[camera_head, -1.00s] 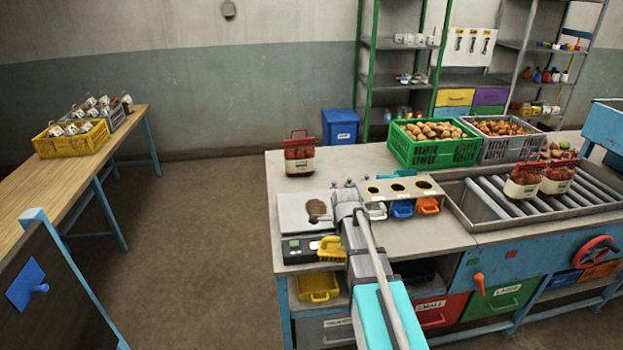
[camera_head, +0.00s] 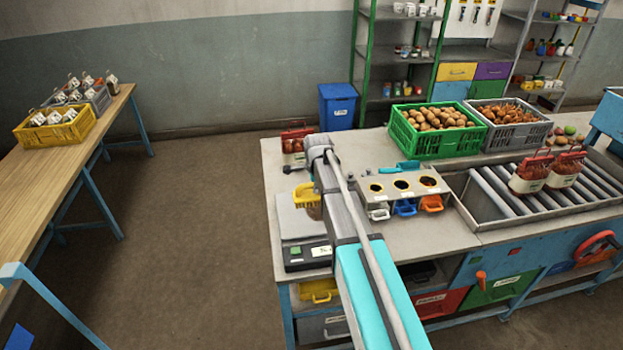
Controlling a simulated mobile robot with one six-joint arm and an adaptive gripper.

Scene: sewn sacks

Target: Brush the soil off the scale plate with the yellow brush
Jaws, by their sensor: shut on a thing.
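The scale (camera_head: 306,254) stands at the left front corner of the workbench, with its pale plate (camera_head: 289,222) facing up. Brown soil (camera_head: 314,212) shows on the plate, partly hidden by my arm and the brush. My gripper (camera_head: 313,184) is shut on the yellow brush (camera_head: 303,195), over the back part of the plate. My wrist and arm hide most of the gripper. I cannot tell whether the bristles touch the plate.
A sack (camera_head: 293,144) stands behind the scale, partly covered by my wrist. A holder (camera_head: 400,185) with coloured scoops is right of my arm. A green crate (camera_head: 432,143) and a roller tray (camera_head: 511,196) are farther right. A yellow bin (camera_head: 318,291) sits below the bench top.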

